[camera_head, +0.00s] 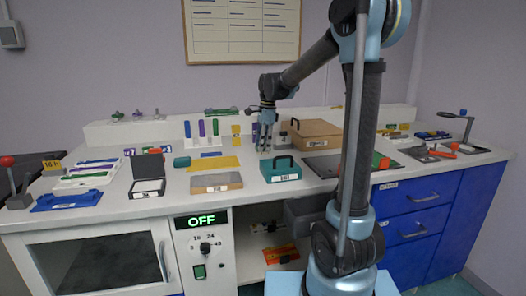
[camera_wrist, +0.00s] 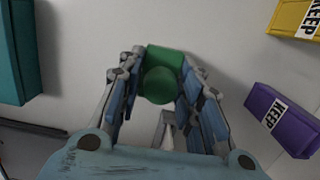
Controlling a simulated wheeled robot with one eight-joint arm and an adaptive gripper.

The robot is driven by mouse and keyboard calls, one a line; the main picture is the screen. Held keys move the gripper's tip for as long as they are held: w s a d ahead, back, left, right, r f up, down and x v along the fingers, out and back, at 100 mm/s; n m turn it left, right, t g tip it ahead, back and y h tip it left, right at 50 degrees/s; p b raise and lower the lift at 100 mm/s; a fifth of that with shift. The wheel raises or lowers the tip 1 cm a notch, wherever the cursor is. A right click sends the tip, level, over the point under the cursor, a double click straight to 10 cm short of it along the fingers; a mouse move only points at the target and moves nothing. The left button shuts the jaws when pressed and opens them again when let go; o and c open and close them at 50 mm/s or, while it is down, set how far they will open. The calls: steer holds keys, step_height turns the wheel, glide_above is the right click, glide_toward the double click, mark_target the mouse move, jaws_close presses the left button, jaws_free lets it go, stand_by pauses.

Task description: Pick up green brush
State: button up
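A green block with a rounded green knob (camera_wrist: 160,85) sits between the fingers of my gripper (camera_wrist: 163,80) in the wrist view. I cannot tell for sure that it is the green brush. The side fingers lie close along both its sides, and whether they press on it is unclear. In the head view, my gripper (camera_head: 265,145) points down low over the back middle of the counter. The green block is not clearly visible there.
A purple block (camera_wrist: 283,120) and a yellow block (camera_wrist: 297,17) marked KEEP lie to the right in the wrist view. A teal box (camera_head: 281,170) stands close in front of my gripper. A brown wooden case (camera_head: 318,134) is to its right. Coloured upright pieces (camera_head: 201,129) stand left.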

steer(key=shift+c, duration=0.5)
steer(key=shift+r, duration=0.1)
step_height(320, 180, up, 10)
steer(key=shift+f, duration=0.1)
steer(key=o, duration=0.6)
steer(key=c, duration=0.4)
steer(key=shift+o, duration=0.2)
